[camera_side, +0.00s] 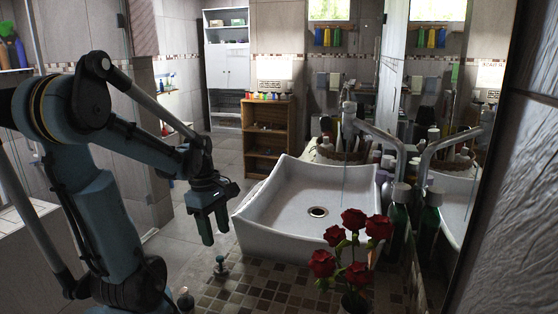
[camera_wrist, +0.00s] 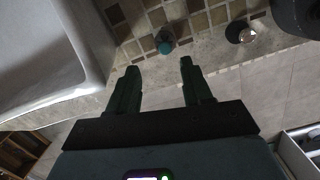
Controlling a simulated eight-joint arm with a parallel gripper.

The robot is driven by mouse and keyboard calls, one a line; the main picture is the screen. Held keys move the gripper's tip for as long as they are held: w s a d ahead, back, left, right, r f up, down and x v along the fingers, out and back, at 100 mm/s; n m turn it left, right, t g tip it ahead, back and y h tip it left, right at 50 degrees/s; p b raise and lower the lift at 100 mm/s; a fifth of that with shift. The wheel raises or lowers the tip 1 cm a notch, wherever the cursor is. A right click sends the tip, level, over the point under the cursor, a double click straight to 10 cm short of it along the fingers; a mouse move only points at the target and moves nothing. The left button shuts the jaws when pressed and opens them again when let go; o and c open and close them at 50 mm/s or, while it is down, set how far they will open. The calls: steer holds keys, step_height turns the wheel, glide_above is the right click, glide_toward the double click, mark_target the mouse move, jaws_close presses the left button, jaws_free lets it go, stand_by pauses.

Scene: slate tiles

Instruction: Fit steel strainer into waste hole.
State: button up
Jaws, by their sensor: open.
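A small piece with a teal knob (camera_side: 221,266), which looks like the strainer, stands on the tiled counter in front of the white basin (camera_side: 262,222). Its teal top also shows in the wrist view (camera_wrist: 166,45), beyond and between my fingertips. My gripper (camera_side: 214,238) is open and empty, pointing down, above the counter edge and left of the basin. Both fingers show apart in the wrist view (camera_wrist: 159,67). The waste hole (camera_side: 318,211) is a dark round opening with a metal rim in the basin floor, and nothing covers it.
Red roses (camera_side: 350,245) stand at the counter's front right, with bottles (camera_side: 400,210) behind them. A tall tap (camera_side: 370,130) arches over the basin's back right. A small shiny object (camera_wrist: 247,36) sits near the counter edge. The basin's raised wall lies between my gripper and the hole.

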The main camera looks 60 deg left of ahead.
mark_target(219, 257)
steer(key=shift+s+d+f, duration=0.1)
steer(key=shift+d+f, duration=0.2)
steer(key=shift+f, duration=0.75)
steer(key=shift+d+f, duration=0.25)
steer(key=shift+f, duration=0.8)
steer(key=shift+d+f, duration=0.1)
steer(key=shift+f, duration=0.9)
jaws_close()
